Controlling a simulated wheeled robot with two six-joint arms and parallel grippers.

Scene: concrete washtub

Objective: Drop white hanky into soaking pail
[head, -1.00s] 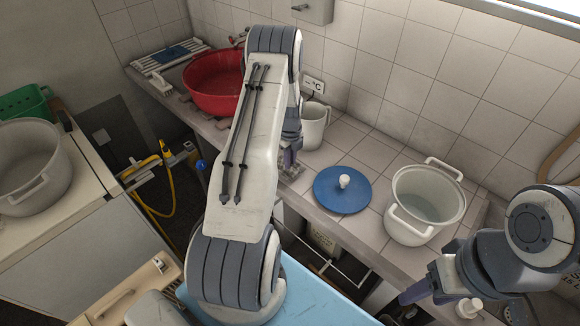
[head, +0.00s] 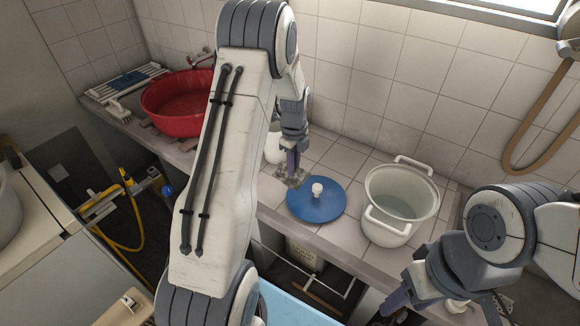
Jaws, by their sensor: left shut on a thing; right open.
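The soaking pail (head: 374,216) is a white two-handled pot with water in it, standing open on the tiled counter. My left gripper (head: 293,176) is shut on a small, crumpled greyish-white cloth, the hanky (head: 296,182). It is at the left edge of the blue lid (head: 318,206), left of the pail. The cloth is small in view and partly covered by the fingers. My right gripper (head: 400,300) is open and empty, low at the counter's front edge, below the pail.
The blue lid with a white knob lies between my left gripper and the pail. A white jug (head: 273,150) is mostly hidden behind my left arm. A red basin (head: 178,104) and a washboard (head: 124,82) are at the back left. A small white bottle (head: 457,306) is by my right gripper.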

